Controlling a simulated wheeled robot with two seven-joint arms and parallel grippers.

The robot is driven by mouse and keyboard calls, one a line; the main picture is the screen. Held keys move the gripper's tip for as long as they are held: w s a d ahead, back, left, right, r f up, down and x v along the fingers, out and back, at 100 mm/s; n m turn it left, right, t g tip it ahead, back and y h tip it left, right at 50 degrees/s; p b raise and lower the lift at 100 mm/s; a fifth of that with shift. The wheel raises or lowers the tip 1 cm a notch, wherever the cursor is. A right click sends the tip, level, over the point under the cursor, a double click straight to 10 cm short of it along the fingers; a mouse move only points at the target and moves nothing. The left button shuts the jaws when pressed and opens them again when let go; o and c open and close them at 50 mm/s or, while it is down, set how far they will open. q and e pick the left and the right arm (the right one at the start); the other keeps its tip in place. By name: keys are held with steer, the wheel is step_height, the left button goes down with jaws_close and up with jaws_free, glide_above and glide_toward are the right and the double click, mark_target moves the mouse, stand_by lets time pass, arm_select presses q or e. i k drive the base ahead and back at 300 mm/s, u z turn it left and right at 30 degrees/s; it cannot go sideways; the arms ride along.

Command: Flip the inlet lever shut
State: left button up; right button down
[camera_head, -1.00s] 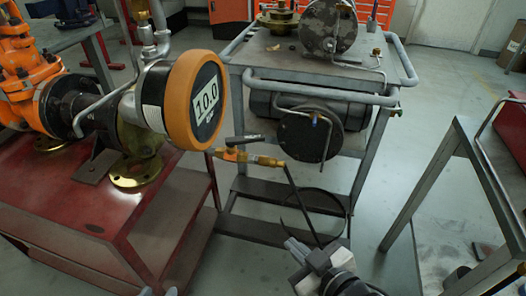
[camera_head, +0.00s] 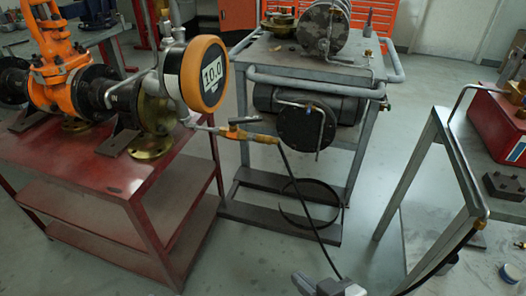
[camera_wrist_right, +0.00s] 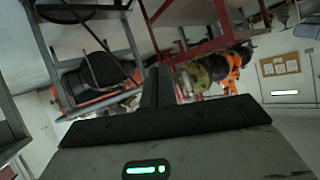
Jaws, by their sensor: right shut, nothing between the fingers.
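The inlet lever (camera_head: 245,120) is a small handle on top of a brass valve (camera_head: 236,133). The valve sits between the pipe below the round orange-rimmed gauge (camera_head: 204,73), reading 10.0, and a black hose (camera_head: 300,195). My right gripper (camera_head: 302,280) is at the bottom edge of the head view, well below the lever and apart from it. Its shut dark fingers (camera_wrist_right: 157,88) show in the right wrist view with nothing between them. I cannot make out the lever in that view. My left gripper is not in view.
An orange gate valve (camera_head: 60,70) with flanged pipe stands on a red table (camera_head: 60,160) at left. A grey cart (camera_head: 262,58) with a dark cylinder (camera_head: 305,125) is behind the lever. A grey bench (camera_head: 425,165) stands at right. Floor shows between cart and bench.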

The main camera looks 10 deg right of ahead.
mark_target(232, 121)
steer(key=k, duration=0.8)
steer(key=u, duration=0.55)
steer(key=i, duration=1.7)
steer(key=z, duration=0.95)
